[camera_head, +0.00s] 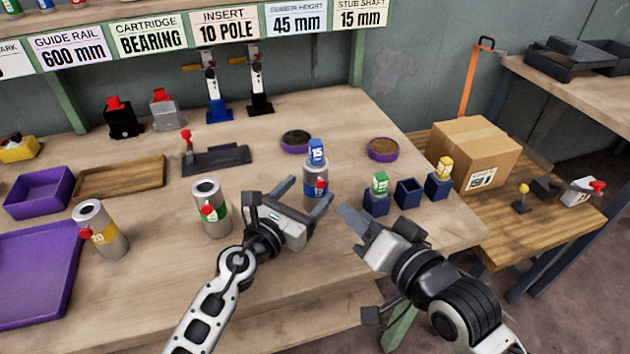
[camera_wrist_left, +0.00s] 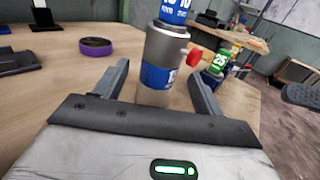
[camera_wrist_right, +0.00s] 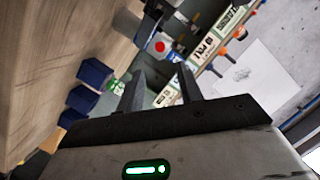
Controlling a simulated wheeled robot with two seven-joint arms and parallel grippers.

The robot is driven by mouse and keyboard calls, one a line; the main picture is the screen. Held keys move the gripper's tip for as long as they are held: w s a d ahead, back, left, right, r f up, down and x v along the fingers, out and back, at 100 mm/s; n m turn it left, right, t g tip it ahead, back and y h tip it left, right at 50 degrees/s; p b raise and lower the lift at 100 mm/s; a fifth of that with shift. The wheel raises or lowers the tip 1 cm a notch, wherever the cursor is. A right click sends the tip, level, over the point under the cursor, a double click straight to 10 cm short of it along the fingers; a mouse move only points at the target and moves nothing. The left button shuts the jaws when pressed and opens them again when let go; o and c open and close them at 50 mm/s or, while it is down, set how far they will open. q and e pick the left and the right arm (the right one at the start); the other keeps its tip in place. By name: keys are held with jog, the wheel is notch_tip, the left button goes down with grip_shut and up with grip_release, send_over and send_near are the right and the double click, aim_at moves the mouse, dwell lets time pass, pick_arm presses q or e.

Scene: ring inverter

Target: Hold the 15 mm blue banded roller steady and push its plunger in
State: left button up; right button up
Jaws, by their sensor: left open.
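The blue banded roller (camera_head: 316,170) is a grey metal cylinder standing upright on the bench, with a blue block marked 15 on top. Its red-tipped plunger (camera_head: 321,183) sticks out to the right of the roller in the left wrist view (camera_wrist_left: 193,57). My left gripper (camera_head: 307,194) is open, with its fingers on either side of the roller (camera_wrist_left: 158,75); I cannot tell whether they touch it. My right gripper (camera_head: 354,214) is open and empty, to the right of the roller. The red plunger tip (camera_wrist_right: 160,46) shows beyond its fingers in the right wrist view.
Green-banded (camera_head: 211,208) and yellow-banded (camera_head: 100,230) rollers stand to the left. Small blue holders, one with a green block (camera_head: 379,184) and one with a yellow block (camera_head: 445,168), stand right. Purple round dishes (camera_head: 383,149) lie behind. A cardboard box (camera_head: 465,150) is further right.

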aim_at(309, 190)
pick_arm(q)
jog(key=shift+x, duration=2.1)
jog(key=c, duration=1.4)
pick_arm(e)
jog(key=shift+c, duration=0.3)
pick_arm(q)
jog(key=shift+o, duration=0.2)
pick_arm(e)
jog(key=shift+w, duration=0.1)
jog(key=c, duration=0.5)
jog(key=w+d+n+t, duration=0.1)
jog(key=w+d+r+n+t, duration=0.1)
jog(key=w+d+r+n+t+h, duration=0.1)
jog(key=d, duration=0.1)
jog(key=shift+w+n, duration=0.15)
jog(key=shift+n, duration=0.25)
grip_shut()
jog(key=f+n+g+y, duration=0.1)
jog(key=n+g+y, duration=0.1)
jog(key=n, duration=0.7)
jog(key=f+n+g+y, duration=0.2)
jog(key=n+y, duration=0.1)
jog(key=n, duration=0.7)
jog(key=s+d+f+n+g+y, duration=0.1)
jog(key=n+g+y, duration=0.2)
jog(key=n, duration=0.6)
jog(key=shift+f+n, duration=0.2)
jog(key=shift+n, duration=0.1)
